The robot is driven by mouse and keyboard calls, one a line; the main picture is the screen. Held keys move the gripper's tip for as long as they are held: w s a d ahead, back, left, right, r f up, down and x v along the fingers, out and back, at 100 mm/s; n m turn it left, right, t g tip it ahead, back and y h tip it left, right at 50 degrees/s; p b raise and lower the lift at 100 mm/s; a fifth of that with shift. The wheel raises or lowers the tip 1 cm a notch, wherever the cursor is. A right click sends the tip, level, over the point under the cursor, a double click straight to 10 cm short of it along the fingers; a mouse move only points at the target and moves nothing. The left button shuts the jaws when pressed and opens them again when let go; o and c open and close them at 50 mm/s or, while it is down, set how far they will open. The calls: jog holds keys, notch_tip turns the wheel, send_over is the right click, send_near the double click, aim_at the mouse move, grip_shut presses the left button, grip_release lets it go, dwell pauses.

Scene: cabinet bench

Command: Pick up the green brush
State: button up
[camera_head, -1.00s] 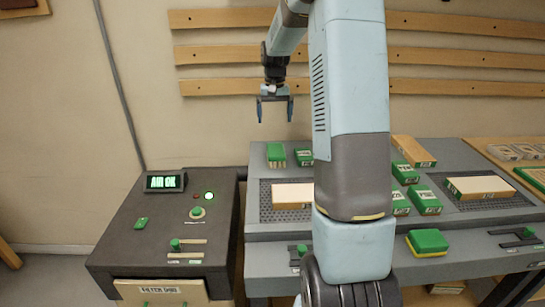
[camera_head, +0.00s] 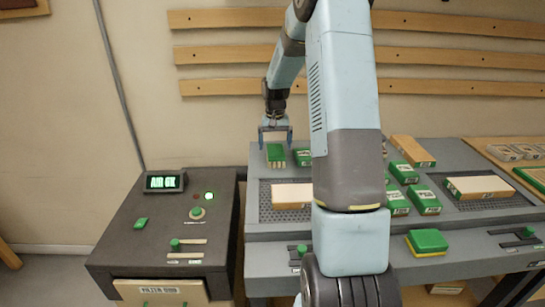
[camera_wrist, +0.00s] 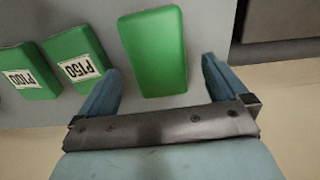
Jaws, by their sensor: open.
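The green brush (camera_head: 275,152), a green block with pale bristles below, stands at the back left of the grey bench. My gripper (camera_head: 275,138) is open just above it, its fingers pointing down. In the wrist view the brush's green top (camera_wrist: 155,50) lies ahead of the gap between the two blue fingertips (camera_wrist: 162,78), nearer the left finger. The fingers do not visibly touch it. The bristles are hidden in the wrist view.
Green blocks labelled P150 (camera_wrist: 82,70) and P100 (camera_wrist: 25,77) sit left of the brush in the wrist view, the P150 one close to my left finger. A wooden block (camera_head: 292,195) lies on the perforated panel in front. A dark control box (camera_head: 165,230) stands left of the bench.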

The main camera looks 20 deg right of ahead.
aim_at(275, 149)
jog(key=shift+f, duration=1.6)
jog(key=c, duration=1.1)
jog(key=shift+r, duration=0.1)
jog(key=shift+r, duration=0.25)
notch_tip(275, 149, up, 2)
jog(key=shift+r, duration=0.15)
jog(key=s+a+r, duration=0.1)
jog(key=r, duration=0.1)
jog(key=s+a+r, duration=0.1)
jog(key=r, duration=0.1)
jog(key=s+a+r, duration=0.1)
jog(key=s+r, duration=0.1)
jog(key=s+a+r, duration=0.1)
jog(key=s+a, duration=0.1)
jog(key=s+a+r, duration=0.1)
jog(key=s+a, duration=0.1)
jog(key=s+a+r, duration=0.1)
jog(key=s+r, duration=0.1)
jog(key=s, duration=0.1)
jog(key=shift+a, duration=0.4)
